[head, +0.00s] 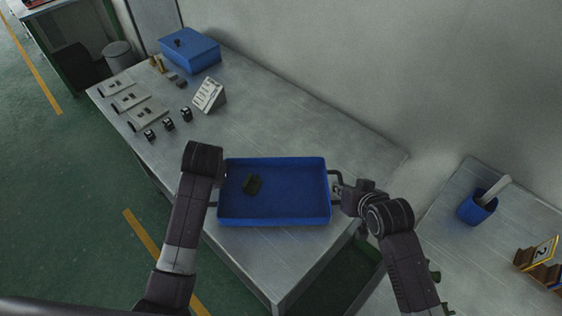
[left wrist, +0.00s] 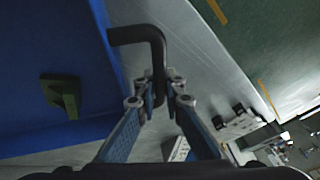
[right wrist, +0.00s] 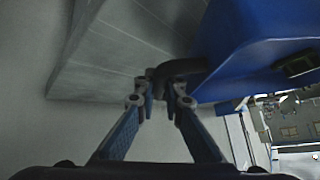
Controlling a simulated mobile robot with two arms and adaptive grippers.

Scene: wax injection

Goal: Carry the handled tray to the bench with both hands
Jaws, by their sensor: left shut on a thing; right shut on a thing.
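The blue handled tray (head: 290,190) is in the middle of the head view, over the near end of the metal bench (head: 255,115). A small dark green block (head: 252,184) lies inside it, toward its left side. My right gripper (head: 341,193) is shut on the tray's right black handle (head: 335,176); the right wrist view shows its fingers (right wrist: 160,90) closed around that handle (right wrist: 180,68). My left gripper's fingers (left wrist: 158,90) are shut on the left handle (left wrist: 140,35). In the head view my left wrist hides most of that grip. I cannot tell whether the tray touches the bench.
A blue bin (head: 190,52) stands at the bench's far end. Nearer are a white sign (head: 209,95), flat grey plates (head: 130,98) and several small dark parts (head: 168,124). A second table (head: 455,215) at right holds a blue cup (head: 477,208). The bench's middle is clear.

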